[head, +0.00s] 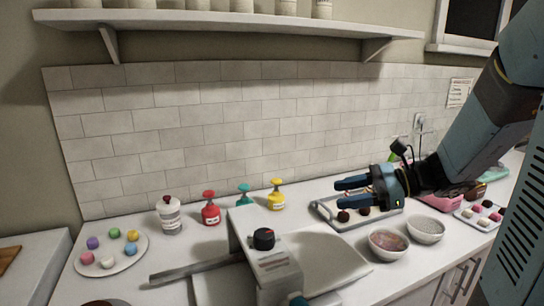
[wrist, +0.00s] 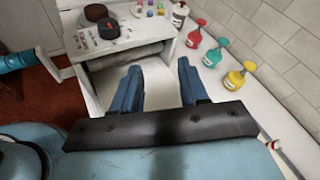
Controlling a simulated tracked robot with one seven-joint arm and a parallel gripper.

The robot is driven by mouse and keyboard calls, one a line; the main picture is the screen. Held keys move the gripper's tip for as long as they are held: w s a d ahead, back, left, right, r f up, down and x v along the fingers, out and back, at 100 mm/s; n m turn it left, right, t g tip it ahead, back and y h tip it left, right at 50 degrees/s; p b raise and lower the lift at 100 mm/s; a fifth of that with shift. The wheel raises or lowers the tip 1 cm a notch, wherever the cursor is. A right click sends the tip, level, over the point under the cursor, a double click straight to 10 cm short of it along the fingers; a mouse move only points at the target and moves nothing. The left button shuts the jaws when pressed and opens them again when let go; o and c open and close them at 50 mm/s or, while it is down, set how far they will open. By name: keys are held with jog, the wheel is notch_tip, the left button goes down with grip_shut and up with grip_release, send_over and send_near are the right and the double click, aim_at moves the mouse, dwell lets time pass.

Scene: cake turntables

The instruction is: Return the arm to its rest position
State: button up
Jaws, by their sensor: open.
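My gripper (head: 338,193) is at the right of the head view, at the end of my arm. It is held above the counter, over the tray of dark round sweets, and its fingers point left. In the wrist view the two blue fingers (wrist: 159,68) are spread apart with nothing between them. A pale surface lies beyond and below them. The gripper appears clear of the counter and the bowls.
A white machine with a black knob (head: 264,238) stands front centre. Red (head: 210,210), teal (head: 243,196) and yellow (head: 277,195) pump bottles line the back. Two bowls (head: 388,244) (head: 426,229) and a tray (head: 326,213) lie below my gripper. A shelf (head: 230,22) hangs above.

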jog(key=s+d+n+h, duration=0.3)
jog(key=s+n+h, duration=0.8)
jog(key=n, duration=0.1)
jog(key=d+r+n+t+h, duration=0.1)
jog(key=n, duration=0.1)
jog(key=d+r+n+t+h, duration=0.1)
jog(key=d+r+n+h, duration=0.1)
jog(key=shift+s+d+r+t, duration=0.1)
jog(key=shift+s+d+t, duration=0.1)
jog(key=shift+s+t, duration=0.2)
